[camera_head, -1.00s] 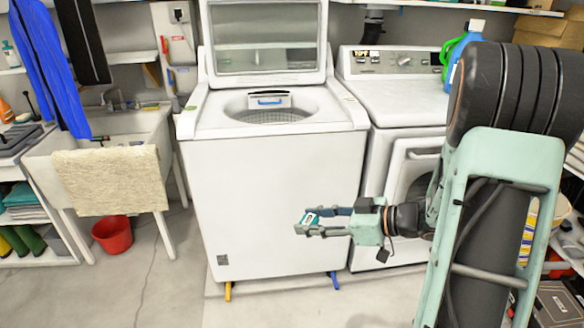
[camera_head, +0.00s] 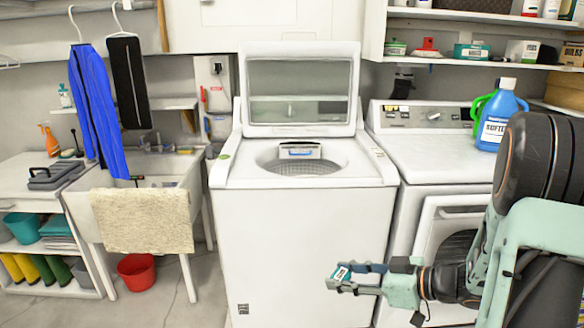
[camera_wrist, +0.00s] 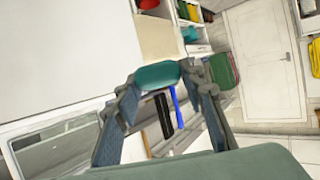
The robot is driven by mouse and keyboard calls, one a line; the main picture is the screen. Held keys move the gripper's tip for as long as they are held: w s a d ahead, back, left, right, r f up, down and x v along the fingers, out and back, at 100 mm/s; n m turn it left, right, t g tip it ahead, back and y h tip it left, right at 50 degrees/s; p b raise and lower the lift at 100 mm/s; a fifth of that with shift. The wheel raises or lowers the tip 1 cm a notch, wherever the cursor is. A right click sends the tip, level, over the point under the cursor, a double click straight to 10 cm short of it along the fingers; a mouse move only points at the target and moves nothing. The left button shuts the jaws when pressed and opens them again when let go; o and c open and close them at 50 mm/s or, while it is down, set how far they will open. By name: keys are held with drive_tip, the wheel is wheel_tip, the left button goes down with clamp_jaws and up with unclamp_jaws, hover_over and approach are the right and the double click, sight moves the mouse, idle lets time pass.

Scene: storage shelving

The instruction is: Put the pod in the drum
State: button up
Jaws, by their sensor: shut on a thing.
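My gripper (camera_head: 346,278) is shut on the pod (camera_head: 341,272), a small teal piece with a white, marked face. In the wrist view, the pod (camera_wrist: 158,75) shows teal and rounded between the fingertips of my gripper (camera_wrist: 162,80). The drum (camera_head: 302,167) is the open tub in the top of the white top-loading washer (camera_head: 303,250). Its lid (camera_head: 299,90) stands raised at the back. My gripper is in front of the washer's lower right part, well below the drum opening. The drum's bottom is hidden.
A front-loading machine (camera_head: 430,160) stands to the right, with a blue softener bottle (camera_head: 499,115) on top. A sink with a beige towel (camera_head: 142,220) and a red bucket (camera_head: 137,270) are at left. Shelves (camera_head: 470,60) hang at upper right.

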wheel_tip(320, 180, up, 15)
drive_tip(key=p, duration=1.9)
drive_tip(key=shift+s+d+f, duration=0.1)
